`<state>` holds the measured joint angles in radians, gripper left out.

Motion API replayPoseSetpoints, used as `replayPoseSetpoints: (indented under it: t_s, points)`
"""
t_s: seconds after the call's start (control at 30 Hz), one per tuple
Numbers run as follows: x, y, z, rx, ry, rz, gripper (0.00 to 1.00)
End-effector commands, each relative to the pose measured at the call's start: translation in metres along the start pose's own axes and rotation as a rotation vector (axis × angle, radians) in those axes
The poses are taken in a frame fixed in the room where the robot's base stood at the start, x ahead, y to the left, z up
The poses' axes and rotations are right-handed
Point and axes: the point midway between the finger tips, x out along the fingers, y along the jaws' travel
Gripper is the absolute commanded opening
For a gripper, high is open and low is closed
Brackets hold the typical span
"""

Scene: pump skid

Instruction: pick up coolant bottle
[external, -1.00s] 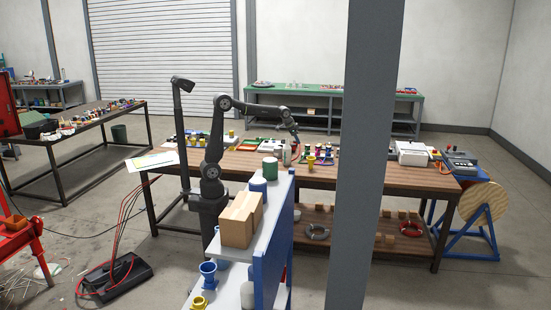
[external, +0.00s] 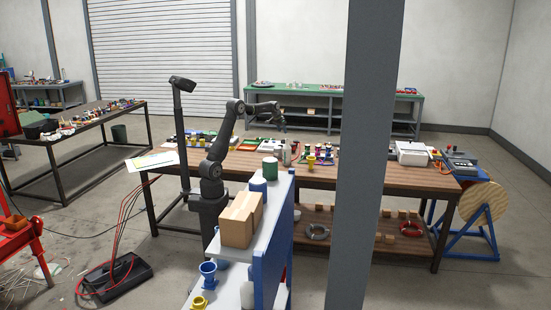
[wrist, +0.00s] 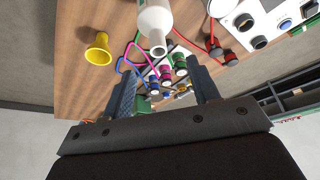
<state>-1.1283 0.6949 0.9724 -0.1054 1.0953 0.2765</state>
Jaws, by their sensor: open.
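A pale bottle (external: 287,157), seemingly the coolant bottle, stands upright on the wooden workbench (external: 400,176), among small parts. In the wrist view a white bottle (wrist: 155,18) shows at the top edge, its neck pointing toward my gripper; its upper end in the picture is cut off. My gripper (external: 281,123) hangs above the bench, apart from the bottle in the external view. In the wrist view its two fingers (wrist: 163,92) are spread, with nothing held between them; coloured connectors and cables show beyond the gap.
A white panel with black knobs (wrist: 270,22) is at right. A grey pillar (external: 364,150) hides part of the bench. A shelf with a cardboard box (external: 240,222) stands in front.

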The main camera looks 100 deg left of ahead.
Motion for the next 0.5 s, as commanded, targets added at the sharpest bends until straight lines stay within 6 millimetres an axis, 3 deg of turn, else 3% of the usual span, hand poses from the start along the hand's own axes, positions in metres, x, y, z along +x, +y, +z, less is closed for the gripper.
replayPoseSetpoints:
  t_s: [0.2,0.5]
  points:
    - [0.048,0.001,0.000,0.000,-0.002,0.001,0.55]
    - [0.074,0.001,-0.001,0.001,0.001,0.000,0.55]
